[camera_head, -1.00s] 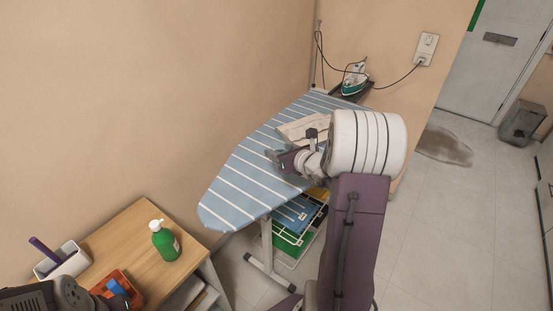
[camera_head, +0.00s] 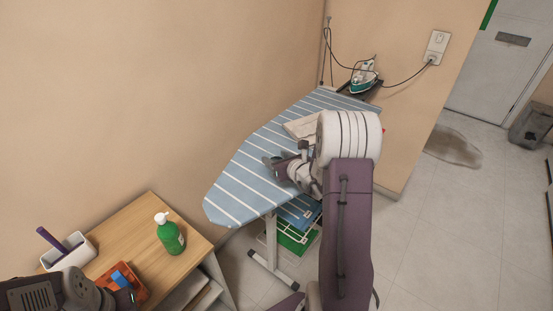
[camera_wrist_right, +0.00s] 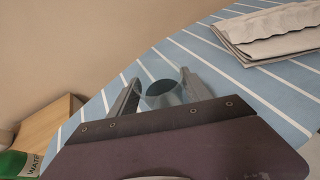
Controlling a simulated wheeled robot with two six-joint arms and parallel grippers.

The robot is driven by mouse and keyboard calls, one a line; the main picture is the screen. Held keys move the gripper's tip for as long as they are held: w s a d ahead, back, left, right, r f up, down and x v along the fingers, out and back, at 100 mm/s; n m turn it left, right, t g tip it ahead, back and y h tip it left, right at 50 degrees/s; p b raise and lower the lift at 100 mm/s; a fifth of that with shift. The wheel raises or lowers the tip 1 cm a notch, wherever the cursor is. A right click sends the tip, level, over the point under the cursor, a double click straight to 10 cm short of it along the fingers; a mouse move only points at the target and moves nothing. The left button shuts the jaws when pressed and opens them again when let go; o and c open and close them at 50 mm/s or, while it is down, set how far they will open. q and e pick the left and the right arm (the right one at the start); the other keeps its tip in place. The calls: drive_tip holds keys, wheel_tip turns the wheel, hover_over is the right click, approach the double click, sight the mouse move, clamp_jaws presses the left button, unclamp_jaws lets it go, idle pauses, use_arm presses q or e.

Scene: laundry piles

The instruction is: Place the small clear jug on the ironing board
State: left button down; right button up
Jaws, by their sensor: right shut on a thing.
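The small clear jug (camera_wrist_right: 163,96) shows in the right wrist view as a round, see-through rim between the two fingers of my right gripper (camera_wrist_right: 160,88). My right gripper, also in the head view (camera_head: 272,162), is shut on it over the ironing board (camera_head: 245,180). The board has a blue cover with white stripes. The jug's base is hidden, so I cannot tell whether it touches the board. In the head view the jug is too small to make out. My left gripper (camera_head: 118,298) is at the lower left edge, partly cut off, its fingers unclear.
Folded beige cloth (camera_wrist_right: 268,34) lies on the board beyond the jug. A green and white iron (camera_head: 363,76) with a cord stands at the far end.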

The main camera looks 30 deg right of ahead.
drive_tip(key=o, duration=1.3)
drive_tip(key=shift+f, duration=0.1)
drive_tip(key=shift+o, duration=0.2)
